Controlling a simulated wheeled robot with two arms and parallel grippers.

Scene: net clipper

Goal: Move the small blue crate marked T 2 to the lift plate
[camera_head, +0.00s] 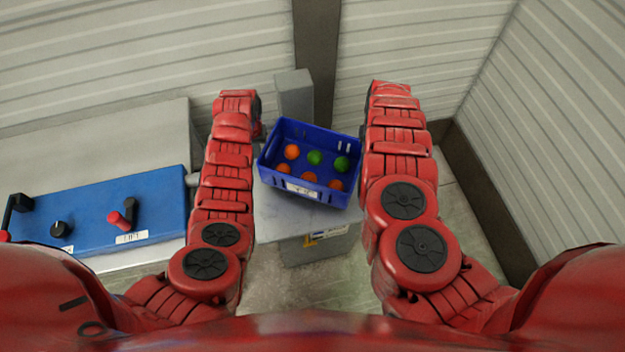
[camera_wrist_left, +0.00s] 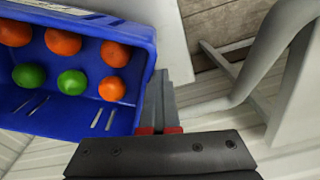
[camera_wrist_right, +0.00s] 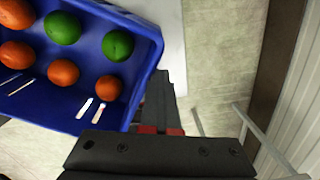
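The small blue crate (camera_head: 310,197) is between my two arms in the head view, turned a little, with a white front label (camera_head: 302,190) too small to read surely. My right gripper (camera_wrist_right: 157,100) is likewise closed beside the opposite end wall (camera_wrist_right: 148,60). Contact with the walls is not clear.
A blue control panel (camera_head: 95,210) with a black knob (camera_head: 62,229), a red-tipped lever (camera_head: 122,216) and a LIFT label lies at left. A grey post (camera_head: 294,95) stands behind the crate. Corrugated walls close off the back and right. Floor shows in front.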

